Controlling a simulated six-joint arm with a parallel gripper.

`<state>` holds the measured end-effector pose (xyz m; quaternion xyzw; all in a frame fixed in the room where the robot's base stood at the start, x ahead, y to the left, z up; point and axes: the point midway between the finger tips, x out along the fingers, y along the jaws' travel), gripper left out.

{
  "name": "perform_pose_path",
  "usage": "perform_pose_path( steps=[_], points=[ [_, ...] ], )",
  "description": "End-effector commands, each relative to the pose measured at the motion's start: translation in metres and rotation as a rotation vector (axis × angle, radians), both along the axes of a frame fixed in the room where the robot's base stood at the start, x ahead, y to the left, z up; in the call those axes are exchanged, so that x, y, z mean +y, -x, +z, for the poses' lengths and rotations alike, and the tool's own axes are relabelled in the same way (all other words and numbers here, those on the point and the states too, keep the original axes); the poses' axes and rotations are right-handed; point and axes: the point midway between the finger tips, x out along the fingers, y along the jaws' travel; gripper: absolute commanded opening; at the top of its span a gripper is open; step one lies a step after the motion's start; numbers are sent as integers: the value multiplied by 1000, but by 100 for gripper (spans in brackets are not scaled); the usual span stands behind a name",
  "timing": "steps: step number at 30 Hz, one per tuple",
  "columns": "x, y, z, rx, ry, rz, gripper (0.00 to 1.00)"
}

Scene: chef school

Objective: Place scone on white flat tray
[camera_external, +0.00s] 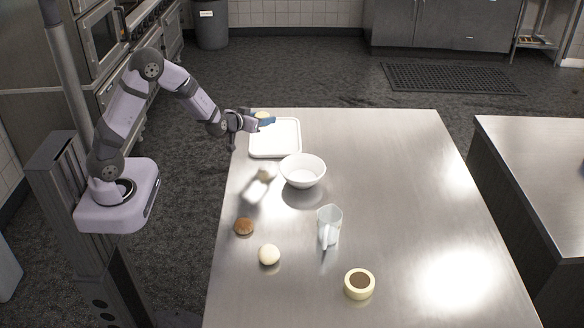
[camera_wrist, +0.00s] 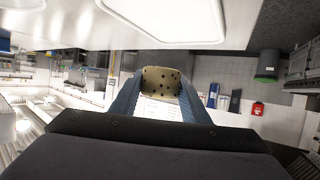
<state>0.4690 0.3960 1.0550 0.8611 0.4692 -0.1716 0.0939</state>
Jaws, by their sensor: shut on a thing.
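The scone (camera_wrist: 160,83) is pale tan with dark spots. My gripper (camera_wrist: 161,98) is shut on it, its blue fingers on either side. In the external view the scone (camera_external: 262,115) shows as a small pale spot behind my gripper (camera_external: 266,121). The white flat tray (camera_external: 275,152) lies at the far left corner of the steel table, with nothing seen on it. My gripper is at the tray's far left part in that picture, apparently above it; the exact height is hard to tell. The tray (camera_wrist: 190,18) also shows at the top of the wrist view.
A white bowl (camera_external: 303,172) stands just in front of the tray. Nearer are a brown bun (camera_external: 244,226), a pale round ball (camera_external: 269,255), a clear jug (camera_external: 329,226) and a cream round container with dark contents (camera_external: 359,285). The table's right side is clear.

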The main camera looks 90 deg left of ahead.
Motion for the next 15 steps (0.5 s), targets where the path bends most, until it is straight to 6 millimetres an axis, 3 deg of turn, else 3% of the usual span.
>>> perform_pose_path(
  steps=[1,7,9,15],
  points=[
    [12,-1,5,-5,-3,27,20],
    [31,-14,13,-1,0,79,20],
    [29,-10,0,7,3,80,20],
    [26,-11,-4,0,-1,53,20]
  ],
)
